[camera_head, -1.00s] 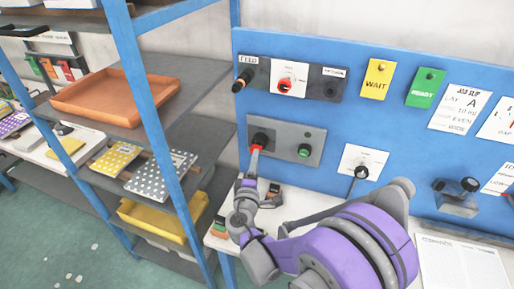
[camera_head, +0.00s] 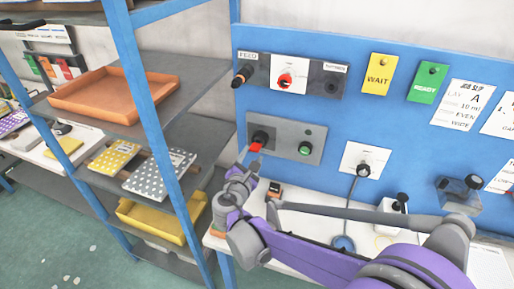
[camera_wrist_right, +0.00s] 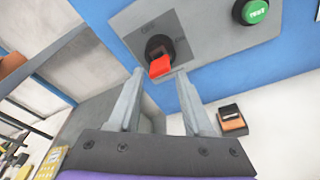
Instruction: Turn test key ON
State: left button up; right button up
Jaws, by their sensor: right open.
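The test key has a red handle (camera_head: 255,148) on a dark round base, on the left of a grey panel (camera_head: 283,128) fixed to the blue board. In the right wrist view the red key handle (camera_wrist_right: 161,66) points down toward me, just beyond and between the fingertips. A green TEST button (camera_head: 305,150) sits right of the key; it also shows in the right wrist view (camera_wrist_right: 254,11). My right gripper (camera_wrist_right: 160,80) is open, its two fingers apart around the line of the key, with nothing clearly held. In the head view its tips are just below the key. My left gripper is not in view.
Above is a panel with a red knob (camera_head: 285,80). WAIT (camera_head: 379,75) and READY (camera_head: 428,82) cards hang to the right. A shelf rack with an orange tray (camera_head: 116,97) stands close on the left. A small dark and orange block (camera_head: 274,191) lies on the bench below.

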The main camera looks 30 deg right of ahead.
jog(key=n, duration=0.1)
jog(key=n+b, duration=0.1)
jog(key=n, duration=0.1)
jog(key=shift+w+a+g, duration=0.15)
jog(key=shift+w+g, duration=0.15)
jog(key=shift+g, duration=0.1)
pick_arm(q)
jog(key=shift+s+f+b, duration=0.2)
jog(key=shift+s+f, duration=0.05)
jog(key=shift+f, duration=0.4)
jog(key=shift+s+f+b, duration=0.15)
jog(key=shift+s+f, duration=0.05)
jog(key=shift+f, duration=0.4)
pick_arm(e)
jog(key=n, duration=0.1)
jog(key=n+h, duration=0.1)
jog(key=shift+r+n+g, duration=0.3)
jog(key=shift+r+g, duration=0.05)
jog(key=shift+g, duration=0.05)
